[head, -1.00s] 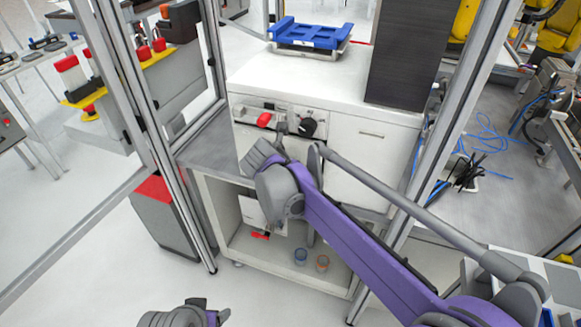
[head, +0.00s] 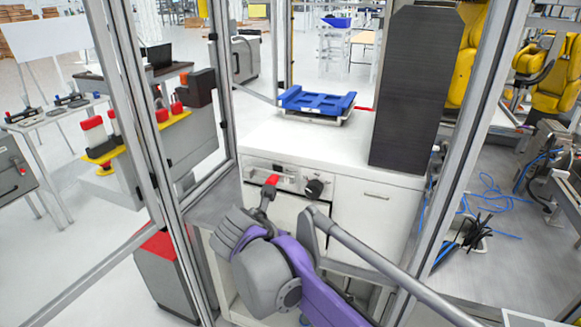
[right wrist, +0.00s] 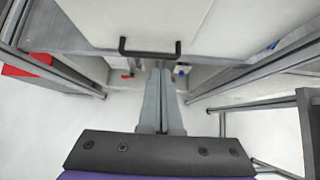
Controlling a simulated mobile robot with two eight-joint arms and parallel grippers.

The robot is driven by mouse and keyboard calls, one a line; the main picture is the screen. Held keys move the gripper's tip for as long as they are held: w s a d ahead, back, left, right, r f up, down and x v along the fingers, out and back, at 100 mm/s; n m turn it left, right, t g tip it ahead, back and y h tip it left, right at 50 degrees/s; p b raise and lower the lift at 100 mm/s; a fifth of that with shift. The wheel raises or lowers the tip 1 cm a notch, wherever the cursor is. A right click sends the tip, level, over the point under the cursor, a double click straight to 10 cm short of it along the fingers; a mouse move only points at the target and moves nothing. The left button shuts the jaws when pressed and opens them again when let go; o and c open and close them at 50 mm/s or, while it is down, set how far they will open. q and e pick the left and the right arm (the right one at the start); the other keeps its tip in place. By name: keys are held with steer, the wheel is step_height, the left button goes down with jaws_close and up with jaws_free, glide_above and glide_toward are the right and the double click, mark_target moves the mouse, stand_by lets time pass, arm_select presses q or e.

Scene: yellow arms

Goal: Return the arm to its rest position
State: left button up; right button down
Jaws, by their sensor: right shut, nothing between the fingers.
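My right arm, with purple and grey links, reaches in from the lower right in the head view. Its gripper (head: 265,196) is in front of the white cabinet (head: 300,147). In the right wrist view the two grey fingers (right wrist: 161,98) lie together, shut and empty. They point toward the open space under a white panel with a dark handle (right wrist: 150,48). My left gripper is out of view.
A blue tray (head: 318,101) lies on the cabinet top beside a tall dark box (head: 412,90). Metal frame posts (head: 465,130) stand on both sides of the cabinet. A grey bin with a red top (head: 165,265) stands at the left. Open floor lies at the lower left.

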steer(key=s+d+f+m+g+p, duration=0.1)
steer(key=s+d+f+m, duration=0.2)
steer(key=s+d+m, duration=0.4)
steer(key=s+d+f+m+g+p, duration=0.1)
steer(key=s+d+f+m+g, duration=0.2)
steer(key=d+m, duration=0.5)
steer(key=s+d+f+m+y, duration=0.1)
steer(key=s+d+f+m, duration=0.1)
steer(key=s+m, duration=0.3)
steer(key=s+d+f+m+y, duration=0.1)
steer(key=s+d+f+m, duration=0.1)
steer(key=s+f+m, duration=0.2)
steer(key=s+d+f+m+t+y, duration=0.1)
steer(key=s+d+f+m, duration=0.1)
steer(key=s+m, duration=0.3)
steer(key=f+m, duration=0.1)
steer(key=m, duration=0.1)
steer(key=shift+s+m+p, duration=0.4)
steer(key=shift+r, duration=0.1)
